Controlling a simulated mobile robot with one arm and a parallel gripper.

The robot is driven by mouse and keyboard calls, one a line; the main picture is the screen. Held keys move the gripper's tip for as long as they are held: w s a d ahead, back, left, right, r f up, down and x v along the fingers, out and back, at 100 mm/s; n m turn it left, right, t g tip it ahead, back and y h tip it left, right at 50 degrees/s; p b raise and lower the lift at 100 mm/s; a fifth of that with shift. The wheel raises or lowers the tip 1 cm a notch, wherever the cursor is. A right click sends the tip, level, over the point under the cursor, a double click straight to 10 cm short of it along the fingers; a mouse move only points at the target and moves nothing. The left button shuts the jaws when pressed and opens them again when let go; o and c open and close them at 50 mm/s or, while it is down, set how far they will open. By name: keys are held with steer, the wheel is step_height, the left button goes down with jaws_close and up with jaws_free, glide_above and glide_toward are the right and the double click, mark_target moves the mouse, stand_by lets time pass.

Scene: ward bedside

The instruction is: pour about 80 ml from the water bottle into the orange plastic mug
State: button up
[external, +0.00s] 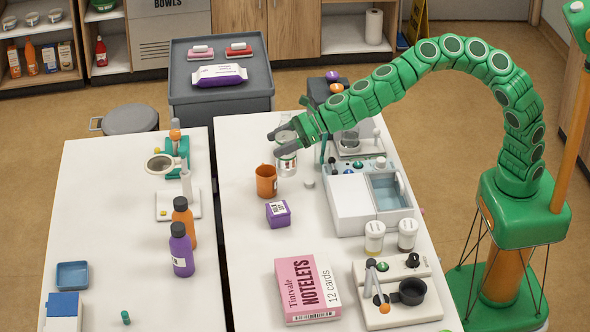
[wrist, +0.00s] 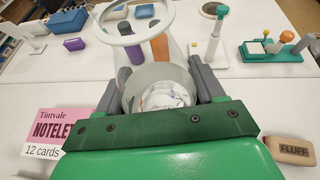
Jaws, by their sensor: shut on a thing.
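My gripper (external: 276,143) is shut on a clear container with a pale label, which I take for the water bottle (external: 287,165). It looks about upright; I cannot tell whether its base touches the table. In the wrist view the bottle (wrist: 180,45) stands between the fingers (wrist: 158,88), its pale rim towards the top. The orange plastic mug (external: 266,181) stands upright on the right table, just in front of and left of the bottle in the external view. I cannot make out the mug in the wrist view, nor the water level.
A purple box (external: 278,214) stands in front of the mug, and a pink Notelets box (external: 307,290) is nearer. A white device with a blue basin (external: 390,192) is at the right. Purple (external: 181,252) and orange (external: 184,222) bottles stand on the left table, across a gap.

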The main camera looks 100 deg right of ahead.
step_height(320, 180, down, 10)
steer(key=w+d+m+h, duration=0.1)
steer(key=w+d, duration=0.1)
steer(key=shift+d+h, duration=0.2)
steer(key=shift+h, duration=0.1)
stand_by(0.9)
steer(key=shift+w+d+r+m, duration=0.1)
steer(key=shift+r+m, duration=0.05)
steer(key=shift+m, duration=0.35)
steer(key=f+m+y, duration=0.1)
steer(key=m+y, duration=0.1)
steer(key=a+f+m+g+y, duration=0.1)
steer(key=f+m+y, duration=0.1)
steer(key=m+y, duration=0.1)
steer(key=f+m+g+y, duration=0.1)
steer(key=f+m+y, duration=0.1)
steer(key=m, duration=0.1)
steer(key=shift+s+a+f+y, duration=0.25)
steer(key=shift+a+y, duration=0.1)
steer(key=shift+y, duration=0.05)
steer(key=shift+w+d+r+m+y, duration=0.1)
steer(key=shift+d+r+m+y, duration=0.1)
steer(key=shift+r+m, duration=0.25)
steer(key=shift+d+r+m+y, duration=0.1)
steer(key=shift+r+m+y, duration=0.1)
steer(key=shift+r+m, duration=0.2)
stand_by(0.3)
steer(key=shift+r, duration=0.4)
